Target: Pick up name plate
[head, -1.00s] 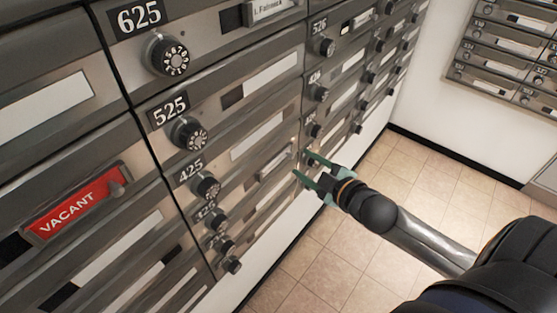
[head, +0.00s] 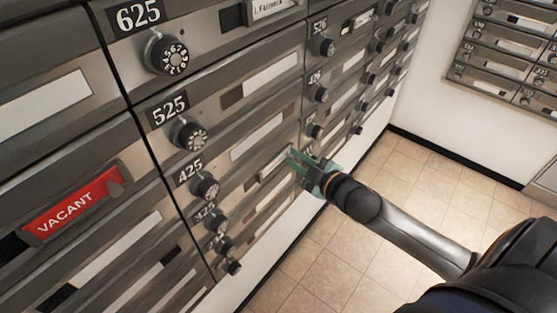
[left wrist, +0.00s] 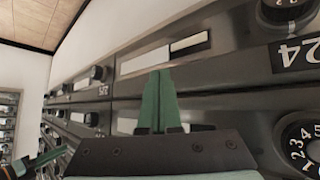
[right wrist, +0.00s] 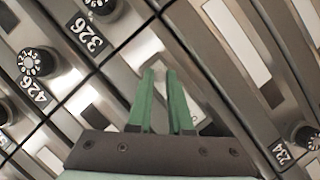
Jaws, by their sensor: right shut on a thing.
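The name plate (head: 275,161) is a small pale strip in a metal frame on the mailbox front right of the number 425. My right gripper (head: 293,158) is at the right end of this plate, its green fingers close together and shut on it. In the right wrist view the fingers (right wrist: 160,80) stand close together, with a pale piece of the plate (right wrist: 196,114) showing beside them, partly hidden by the gripper. My left gripper (left wrist: 160,85) shows in the left wrist view, its fingers together and empty in front of the mailboxes.
The mailbox wall has several number dials (head: 190,134) sticking out and a red VACANT plate (head: 75,203) at the left. Another name plate (head: 270,8) is at the top. The tiled floor (head: 400,175) is clear. More mailboxes (head: 505,45) hang on the far wall.

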